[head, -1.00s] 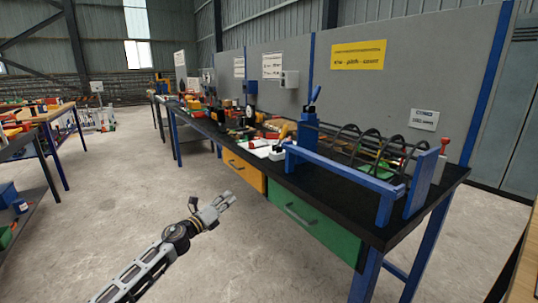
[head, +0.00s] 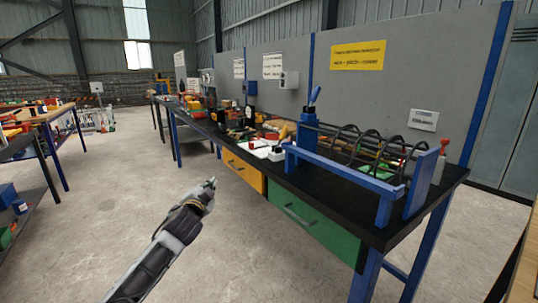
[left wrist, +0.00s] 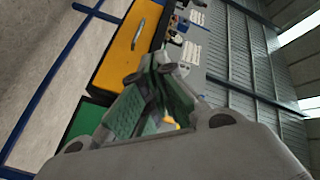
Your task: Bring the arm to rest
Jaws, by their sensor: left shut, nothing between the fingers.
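My left gripper (head: 211,184) is shut and empty. In the head view it hangs over the concrete floor, in front of the workbench and apart from it. In the left wrist view its fingers (left wrist: 152,68) meet at the tips, with the bench drawers beyond. My right gripper is in neither view.
The black-topped workbench (head: 345,190) has an orange drawer (head: 243,172) and a green drawer (head: 315,230). A blue frame with dark wire rings (head: 370,150) stands on it. Another bench (head: 50,115) is at the left. The concrete floor (head: 110,190) between is clear.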

